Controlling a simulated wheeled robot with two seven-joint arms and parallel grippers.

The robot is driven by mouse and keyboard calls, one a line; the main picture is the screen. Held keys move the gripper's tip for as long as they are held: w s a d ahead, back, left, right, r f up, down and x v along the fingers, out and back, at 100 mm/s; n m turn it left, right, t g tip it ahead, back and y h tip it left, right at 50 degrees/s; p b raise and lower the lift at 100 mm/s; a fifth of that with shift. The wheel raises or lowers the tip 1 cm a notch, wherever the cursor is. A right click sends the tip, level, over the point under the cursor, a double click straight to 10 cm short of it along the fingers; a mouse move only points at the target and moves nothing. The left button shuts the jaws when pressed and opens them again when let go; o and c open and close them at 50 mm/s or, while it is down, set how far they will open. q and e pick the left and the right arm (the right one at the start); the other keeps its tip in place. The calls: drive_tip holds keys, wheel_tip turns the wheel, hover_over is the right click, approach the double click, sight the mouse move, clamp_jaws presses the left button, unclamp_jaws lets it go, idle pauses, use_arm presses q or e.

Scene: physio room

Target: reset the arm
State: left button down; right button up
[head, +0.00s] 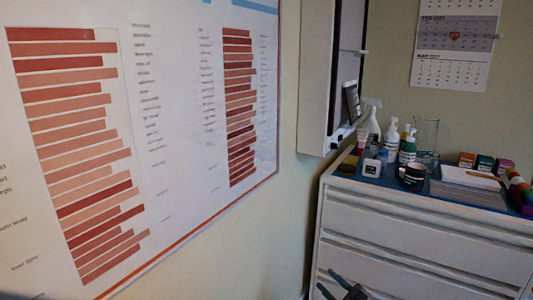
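My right gripper (326,279) shows at the bottom edge, in front of the white drawer cabinet (420,235). Only its dark finger ends are in view; the rest is cut off by the frame. The two tips stand apart with the pale cabinet front showing between them, so it looks open, and nothing is seen between them. My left gripper is not in view.
The cabinet top holds a spray bottle (370,121), pump bottles (391,136), a dark jar (414,176), small boxes (485,164) and a glass container (427,132). A large chart board (190,100) fills the left. A calendar (452,70) hangs behind.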

drive_tip(key=s+a+r+m+t, duration=0.35)
drive_tip(key=s+a+m, duration=0.2)
drive_tip(key=s, duration=0.25)
drive_tip(key=s+a+r+m+t, duration=0.3)
drive_tip(key=s+a+r+m, duration=0.25)
drive_tip(key=s, duration=0.25)
drive_tip(key=s+a+f+m+h, duration=0.3)
drive_tip(key=s+f+m+h, duration=0.2)
drive_tip(key=s+f+h, duration=0.15)
use_arm(q)
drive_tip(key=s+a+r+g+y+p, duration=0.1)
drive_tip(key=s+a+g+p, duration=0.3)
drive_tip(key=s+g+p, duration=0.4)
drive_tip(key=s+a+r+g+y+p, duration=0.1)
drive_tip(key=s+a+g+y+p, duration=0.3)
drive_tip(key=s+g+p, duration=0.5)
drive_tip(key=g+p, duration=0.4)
drive_tip(key=p, duration=0.2)
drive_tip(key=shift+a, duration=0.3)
use_arm(e)
drive_tip(key=s+d+r+g+h, duration=0.1)
drive_tip(key=s+d+g, duration=0.3)
drive_tip(key=s+g, duration=0.4)
drive_tip(key=s+d+r+g+h, duration=0.1)
drive_tip(key=s+d+g+h, duration=0.3)
drive_tip(key=s+g, duration=0.5)
drive_tip(key=d+g, duration=0.1)
drive_tip(key=g, duration=0.2)
drive_tip(key=shift+s+r, duration=0.15)
drive_tip(key=shift+r, duration=0.2)
